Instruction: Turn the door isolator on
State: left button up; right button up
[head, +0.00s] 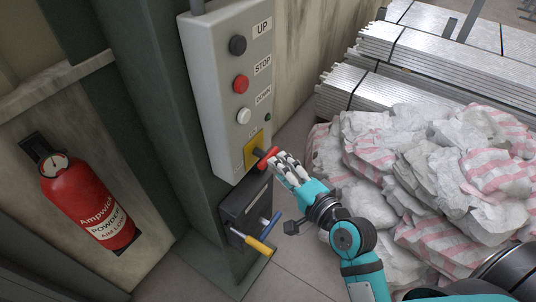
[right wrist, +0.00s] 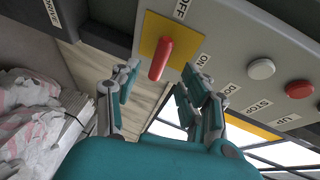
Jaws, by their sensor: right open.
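The door isolator is a red handle (head: 266,155) on a yellow plate (head: 251,147), low on the grey control box (head: 213,95). In the right wrist view, the red handle (right wrist: 161,60) stands out from the yellow plate (right wrist: 150,47), with an OFF label (right wrist: 181,9) above it and an ON label (right wrist: 204,58) to its right. Its long side runs roughly up and down that picture. My right gripper (head: 283,162) is open right at the handle, with its fingers (right wrist: 157,86) to either side and a visible gap. My left gripper is out of view.
The box carries UP, STOP and DOWN buttons (head: 241,83) above the isolator. A dark box with yellow and blue handles (head: 253,243) is below. A red extinguisher (head: 87,203) hangs at left. Sacks (head: 420,180) and stacked metal lengths (head: 430,60) fill the right.

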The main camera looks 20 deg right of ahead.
aim_at(268, 155)
jog(key=p+x, duration=0.1)
jog(key=x, duration=0.5)
jog(key=shift+w, duration=0.15)
jog(key=shift+c, duration=0.2)
jog(key=shift+f, duration=0.15)
grip_shut()
